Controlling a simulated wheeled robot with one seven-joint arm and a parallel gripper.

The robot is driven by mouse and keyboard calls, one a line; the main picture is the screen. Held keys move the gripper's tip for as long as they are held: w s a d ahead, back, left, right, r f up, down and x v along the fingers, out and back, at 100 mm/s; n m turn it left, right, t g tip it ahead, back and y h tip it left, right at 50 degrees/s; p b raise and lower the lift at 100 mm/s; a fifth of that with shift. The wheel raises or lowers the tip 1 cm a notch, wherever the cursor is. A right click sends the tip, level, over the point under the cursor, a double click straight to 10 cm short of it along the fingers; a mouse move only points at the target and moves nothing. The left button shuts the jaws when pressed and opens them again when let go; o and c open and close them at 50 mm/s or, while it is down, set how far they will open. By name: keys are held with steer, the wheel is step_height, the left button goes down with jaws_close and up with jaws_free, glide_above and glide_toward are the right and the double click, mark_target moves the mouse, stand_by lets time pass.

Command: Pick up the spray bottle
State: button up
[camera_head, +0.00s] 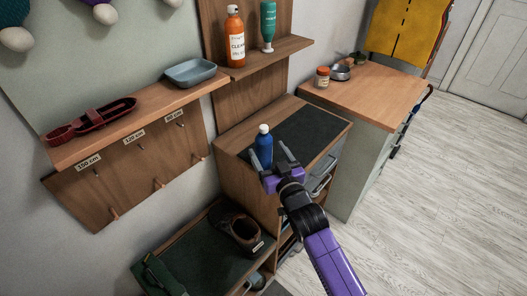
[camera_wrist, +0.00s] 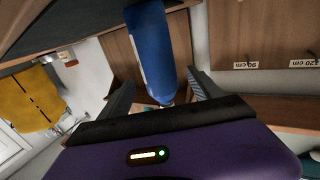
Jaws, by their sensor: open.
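A blue bottle with a white cap (camera_head: 264,142) stands upright on the wooden cabinet; I see no clear spray trigger on it. My gripper (camera_head: 269,155) is open and close to this bottle, its two fingers pointing at it, one to each side in the picture. In the wrist view the blue bottle (camera_wrist: 151,45) appears upside down, its lower end cut off by the top edge. Its cap end lies between the open fingers, with gaps visible at both sides. An orange bottle labelled as cleaner (camera_head: 236,38) and a green bottle (camera_head: 268,26) stand on the upper shelf.
The cabinet top (camera_head: 329,124) has a dark mat and free room right of the blue bottle. A jar (camera_head: 322,77) and a bowl (camera_head: 341,72) stand on the farther counter.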

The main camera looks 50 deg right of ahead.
mark_target(267, 151)
steer(key=shift+x, duration=1.9)
jaws_close()
